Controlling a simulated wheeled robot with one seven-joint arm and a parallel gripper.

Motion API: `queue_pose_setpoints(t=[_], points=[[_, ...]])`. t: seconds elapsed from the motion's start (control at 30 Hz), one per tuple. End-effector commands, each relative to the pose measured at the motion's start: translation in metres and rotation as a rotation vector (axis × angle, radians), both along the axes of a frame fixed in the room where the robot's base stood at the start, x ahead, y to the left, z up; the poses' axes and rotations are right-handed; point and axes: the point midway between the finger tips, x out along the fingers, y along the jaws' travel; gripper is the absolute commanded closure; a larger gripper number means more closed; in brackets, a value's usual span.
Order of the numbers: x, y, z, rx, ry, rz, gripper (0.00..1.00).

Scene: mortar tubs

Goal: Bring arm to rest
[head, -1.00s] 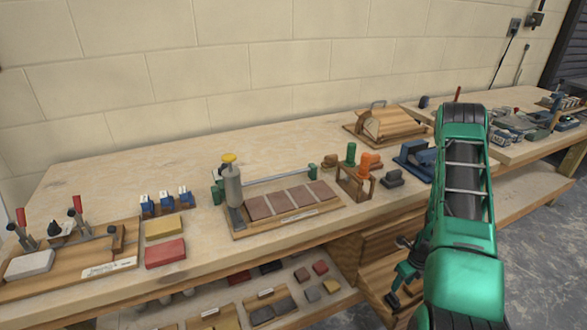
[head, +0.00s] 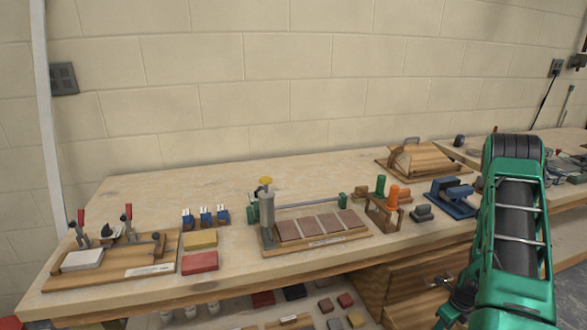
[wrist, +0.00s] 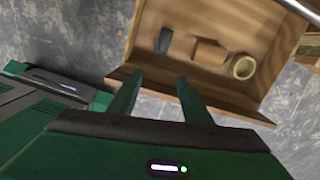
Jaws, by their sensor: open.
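My green arm (head: 515,235) stands bent at the right of the head view, in front of the workbench (head: 120,200). My gripper (wrist: 157,88) shows in the wrist view with its two dark green fingers apart and nothing between them. The fingers point toward the near edge of an open wooden drawer or box (wrist: 225,100). I cannot tell whether they touch it. In the head view the gripper is small and partly cut off at the bottom edge.
The drawer or box holds a dark block (wrist: 164,40), a tan block (wrist: 209,53) and a tape roll (wrist: 243,67). On the bench are a clamp board (head: 110,262), a tile jig (head: 350,244), a wooden tool rack (head: 385,215) and a blue tool (head: 450,200).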

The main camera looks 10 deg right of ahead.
Motion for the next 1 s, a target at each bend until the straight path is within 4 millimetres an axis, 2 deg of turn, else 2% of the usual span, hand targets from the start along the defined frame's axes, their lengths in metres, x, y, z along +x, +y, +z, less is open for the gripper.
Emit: queue_pose_setpoints(t=[0.27, 0.53, 0.77, 1.0], points=[[0.009, 0.005, 0.058, -0.035, 0.018, 0.210, 0.55], [0.012, 0.025, 0.153, -0.083, 0.056, 0.572, 0.55], [-0.001, 0.052, 0.232, -0.109, 0.089, 0.891, 0.55], [-0.028, 0.085, 0.305, -0.125, 0.113, 1.216, 0.55]])
